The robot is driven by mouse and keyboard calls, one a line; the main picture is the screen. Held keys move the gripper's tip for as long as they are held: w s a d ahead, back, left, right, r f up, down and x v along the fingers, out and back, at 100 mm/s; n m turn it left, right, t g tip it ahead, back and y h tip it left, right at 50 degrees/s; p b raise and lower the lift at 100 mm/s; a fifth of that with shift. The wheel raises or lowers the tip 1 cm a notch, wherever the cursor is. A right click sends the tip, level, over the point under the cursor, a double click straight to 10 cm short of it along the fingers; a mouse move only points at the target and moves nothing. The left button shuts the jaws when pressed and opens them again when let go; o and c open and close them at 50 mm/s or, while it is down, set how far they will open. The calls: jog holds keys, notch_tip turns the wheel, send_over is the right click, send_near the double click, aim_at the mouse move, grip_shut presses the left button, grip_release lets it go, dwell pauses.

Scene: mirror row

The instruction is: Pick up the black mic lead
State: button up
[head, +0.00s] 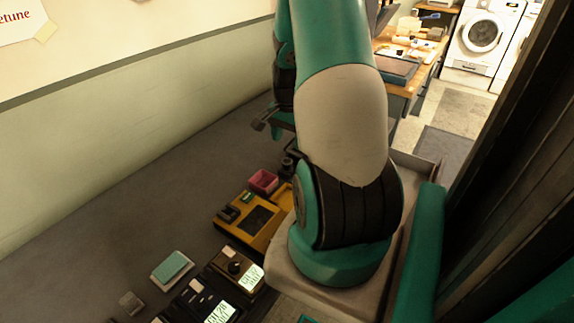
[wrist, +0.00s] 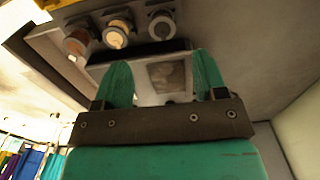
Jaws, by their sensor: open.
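I cannot make out the black mic lead for certain in either view. A small dark object (head: 289,161) sits beside my arm on the dark surface in the head view, too hidden to name. My gripper (wrist: 163,82) shows in the wrist view with its two teal fingers apart and nothing clear between them. Beyond the fingers is a pale panel with a brownish square (wrist: 167,75); I cannot tell how far away it is. In the head view my arm hides much of the middle of the scene.
On the dark surface (head: 120,235) lie a yellow device (head: 233,232), a pink box (head: 263,181), a teal-topped block (head: 172,267) and black devices with lit displays (head: 220,313). A wall bounds the left. The wrist view shows three round fittings (wrist: 117,33). The surface's left part is clear.

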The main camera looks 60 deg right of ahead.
aim_at(287, 161)
notch_tip(287, 161, down, 9)
jog(key=shift+w+a+r+p, duration=0.1)
jog(key=shift+w+p, duration=0.05)
jog(key=shift+p, duration=0.4)
jog(key=c, duration=1)
